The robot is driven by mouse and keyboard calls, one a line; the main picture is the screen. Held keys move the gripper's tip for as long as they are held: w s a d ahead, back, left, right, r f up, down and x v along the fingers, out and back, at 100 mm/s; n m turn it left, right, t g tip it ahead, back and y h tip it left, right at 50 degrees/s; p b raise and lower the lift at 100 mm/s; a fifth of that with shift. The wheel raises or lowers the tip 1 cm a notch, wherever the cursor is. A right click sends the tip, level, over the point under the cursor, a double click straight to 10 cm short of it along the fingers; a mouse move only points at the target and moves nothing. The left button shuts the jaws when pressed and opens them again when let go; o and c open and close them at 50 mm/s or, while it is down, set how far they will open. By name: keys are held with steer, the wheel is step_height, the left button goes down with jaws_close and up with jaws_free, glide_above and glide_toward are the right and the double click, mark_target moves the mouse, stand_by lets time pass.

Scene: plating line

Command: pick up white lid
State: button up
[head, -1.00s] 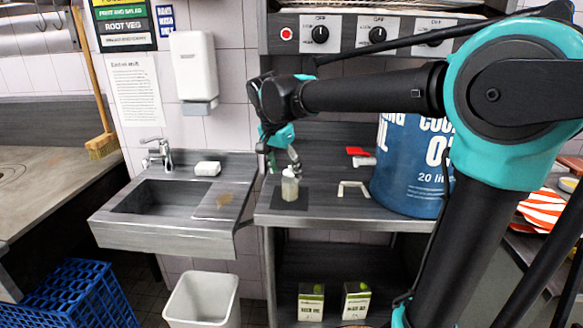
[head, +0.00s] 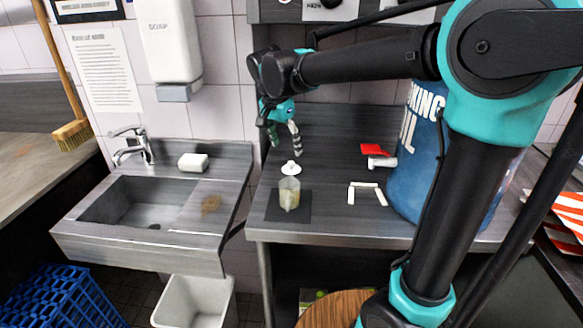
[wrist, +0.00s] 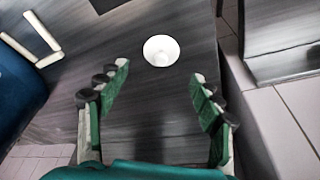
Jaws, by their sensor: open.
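The white lid (head: 291,169) lies on the dark counter just behind a small clear jar (head: 289,194), which holds something pale and stands on a dark square mat (head: 303,208). In the wrist view the lid (wrist: 161,50) is a round white disc on bare counter, just beyond the fingertips and between their lines. My gripper (head: 285,145) is above and slightly behind the lid, pointing down. In the wrist view my gripper (wrist: 161,72) shows two green fingers spread apart with nothing between them. The jar does not show in the wrist view.
A blue cooking oil drum (head: 412,160) stands right on the counter (head: 330,225). A white angled piece (head: 367,190) and a red-and-white item (head: 376,155) lie left of it. A sink (head: 145,205) with white soap (head: 193,162) is left, across a gap.

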mark_target(291, 162)
steer(key=x, duration=0.8)
steer(key=shift+w+d+f, duration=0.15)
steer(key=shift+w+f, duration=0.1)
steer(key=shift+w, duration=0.05)
steer(key=c, duration=0.6)
steer(key=shift+c, duration=0.3)
